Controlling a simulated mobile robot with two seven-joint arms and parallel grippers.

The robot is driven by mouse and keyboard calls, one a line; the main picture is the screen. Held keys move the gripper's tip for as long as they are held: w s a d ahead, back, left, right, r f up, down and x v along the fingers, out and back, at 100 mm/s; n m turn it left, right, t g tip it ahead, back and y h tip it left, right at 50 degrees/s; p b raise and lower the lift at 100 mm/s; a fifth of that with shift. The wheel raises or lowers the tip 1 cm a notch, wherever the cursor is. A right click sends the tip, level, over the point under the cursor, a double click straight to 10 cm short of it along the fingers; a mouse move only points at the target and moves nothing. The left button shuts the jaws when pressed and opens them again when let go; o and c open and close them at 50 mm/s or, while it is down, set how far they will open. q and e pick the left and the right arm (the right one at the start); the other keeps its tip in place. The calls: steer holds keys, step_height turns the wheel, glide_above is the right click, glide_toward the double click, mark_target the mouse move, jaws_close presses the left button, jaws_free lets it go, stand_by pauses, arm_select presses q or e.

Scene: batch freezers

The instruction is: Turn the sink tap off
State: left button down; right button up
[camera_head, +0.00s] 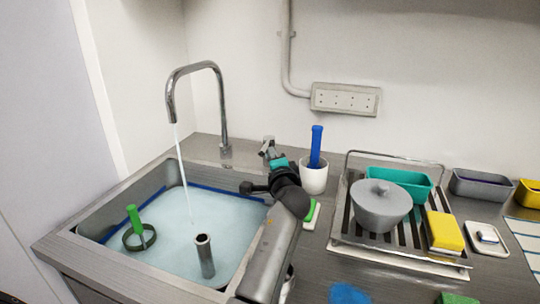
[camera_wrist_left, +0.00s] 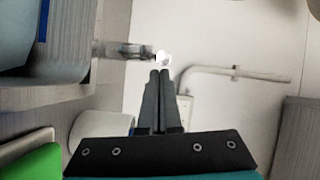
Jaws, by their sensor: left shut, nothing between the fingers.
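The sink tap (camera_head: 222,110) is a tall chrome spout that bends over the sink (camera_head: 110,220). A thin stream of water runs from its mouth into the sink, where water stands. My left gripper (camera_head: 267,148) is right of the spout's foot, near the back of the counter. Its fingers (camera_wrist_left: 160,75) are shut and empty in the left wrist view. A metal fitting with a bright end (camera_wrist_left: 125,50) lies just beyond the fingertips there; I cannot tell if they touch. I cannot make out the tap's handle in the head view. My right gripper is out of view.
A white cup (camera_head: 314,178) with a blue-handled tool stands right of my left gripper. A rack (camera_head: 345,225) holds a grey lidded pot (camera_head: 381,208), a teal tub (camera_head: 400,181) and a yellow sponge (camera_head: 445,232). A green-handled tool (camera_head: 135,220) is in the sink.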

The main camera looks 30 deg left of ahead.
arm_select(q)
steer(key=shift+s, duration=0.1)
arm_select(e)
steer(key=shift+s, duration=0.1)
arm_select(q)
steer(key=a+p, duration=0.1)
steer(key=s+a+m+h+p, duration=0.1)
steer(key=p, duration=0.1)
steer(key=a+t+p, duration=0.1)
steer(key=p, duration=0.1)
steer(key=shift+s+a+r+h, duration=0.1)
steer(key=shift+s+h, duration=0.2)
steer(key=shift+s+a, duration=0.1)
steer(key=shift+a, duration=0.05)
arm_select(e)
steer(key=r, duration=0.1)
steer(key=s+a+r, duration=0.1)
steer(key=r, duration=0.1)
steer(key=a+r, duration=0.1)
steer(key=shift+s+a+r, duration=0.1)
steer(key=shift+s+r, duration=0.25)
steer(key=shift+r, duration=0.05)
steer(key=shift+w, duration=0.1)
